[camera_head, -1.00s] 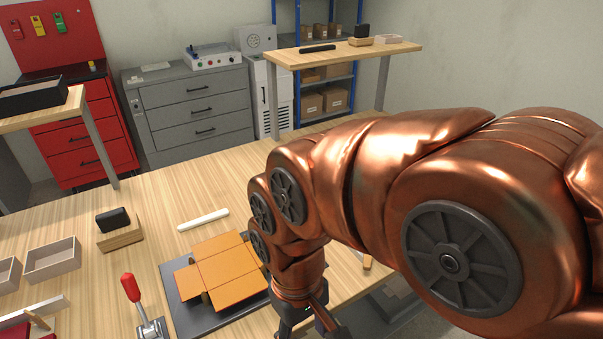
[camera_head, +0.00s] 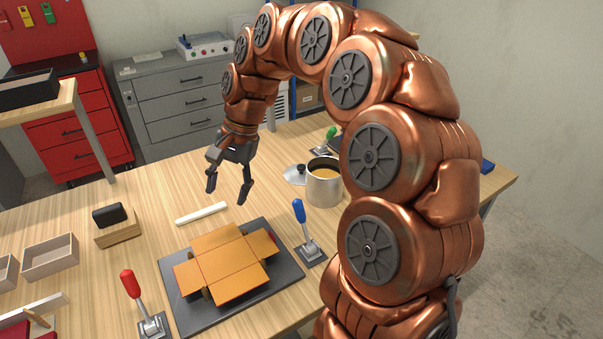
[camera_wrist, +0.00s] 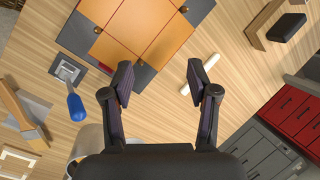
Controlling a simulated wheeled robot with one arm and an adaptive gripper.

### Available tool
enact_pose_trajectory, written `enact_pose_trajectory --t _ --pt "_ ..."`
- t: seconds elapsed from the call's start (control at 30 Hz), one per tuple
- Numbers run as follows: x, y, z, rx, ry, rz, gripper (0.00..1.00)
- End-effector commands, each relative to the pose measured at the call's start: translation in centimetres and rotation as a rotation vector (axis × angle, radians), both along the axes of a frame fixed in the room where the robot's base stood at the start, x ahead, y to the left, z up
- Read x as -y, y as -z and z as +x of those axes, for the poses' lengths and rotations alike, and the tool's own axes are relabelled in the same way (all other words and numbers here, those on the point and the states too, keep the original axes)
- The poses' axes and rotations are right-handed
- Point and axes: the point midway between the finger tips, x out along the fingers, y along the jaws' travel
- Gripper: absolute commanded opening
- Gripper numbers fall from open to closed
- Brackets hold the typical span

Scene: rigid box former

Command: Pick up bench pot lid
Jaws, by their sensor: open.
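The bench pot lid (camera_head: 292,177) is a silvery disc with a dark knob, beside the left of a steel pot (camera_head: 325,190) in the head view. The pot is open and shows orange-brown contents; it partly covers the lid. My gripper (camera_head: 228,194) is left of the lid, above the bench, pointing down, fingers apart and empty. In the wrist view my gripper (camera_wrist: 159,82) is open, with only bench between the tips. A grey rounded edge at the lower left there may be the pot or lid; I cannot tell.
An orange flat box blank (camera_head: 228,268) lies on a dark plate (camera_head: 190,318). A blue-handled clamp (camera_head: 300,215) and a red-handled clamp (camera_head: 132,290) flank it. A white bar (camera_head: 202,213) lies behind it. Bare bench lies left of the lid.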

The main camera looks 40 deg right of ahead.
Motion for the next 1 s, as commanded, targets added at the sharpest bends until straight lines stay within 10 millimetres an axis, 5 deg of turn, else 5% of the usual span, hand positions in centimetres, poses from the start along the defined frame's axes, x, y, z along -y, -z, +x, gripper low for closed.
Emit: enact_pose_trajectory --t 0.2,0.5,0.8,1.0 --pt "4.2 0.5 6.0 -0.043 0.259 0.067 0.59" --pt "12.3 3.0 12.3 -0.117 0.645 0.135 0.59" --pt "22.5 7.0 15.5 -0.195 1.056 0.167 0.59" --pt "29.1 9.5 15.6 -0.233 1.312 0.17 0.59"
